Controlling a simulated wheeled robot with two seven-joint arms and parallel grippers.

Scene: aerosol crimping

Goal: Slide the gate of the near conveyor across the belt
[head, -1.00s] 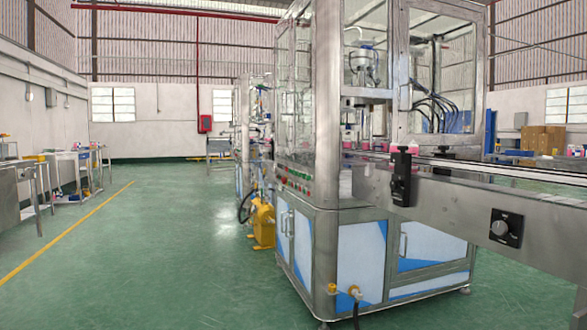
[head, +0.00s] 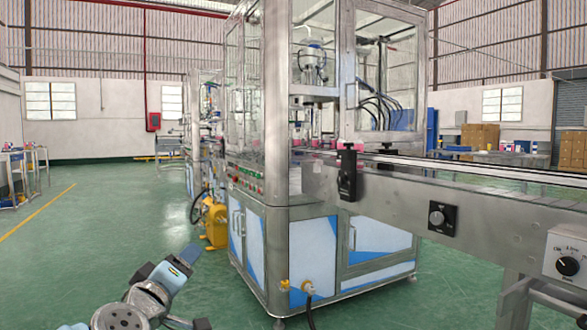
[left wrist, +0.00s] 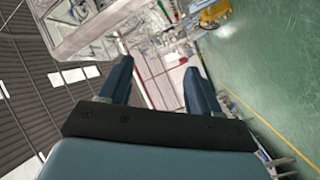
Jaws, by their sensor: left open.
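The near conveyor (head: 460,207) runs from the glass-walled machine toward the right edge of the head view. A black upright block (head: 347,173), which looks like the gate's handle, sits on the conveyor's near side by the machine. The gate plate itself cannot be told apart clearly. The belt (head: 480,168) shows as a thin strip on top. My left gripper (left wrist: 158,67) is open and empty in the left wrist view, its fingers apart and far from the gate. My left arm shows at the bottom left of the head view. My right gripper is not in view.
The machine cabinet (head: 297,250) stands in the centre, with a yellow unit (head: 214,220) beside it. A black knob plate (head: 442,219) and a white dial box (head: 567,256) are on the conveyor's side. Green floor (head: 95,230) is open to the left.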

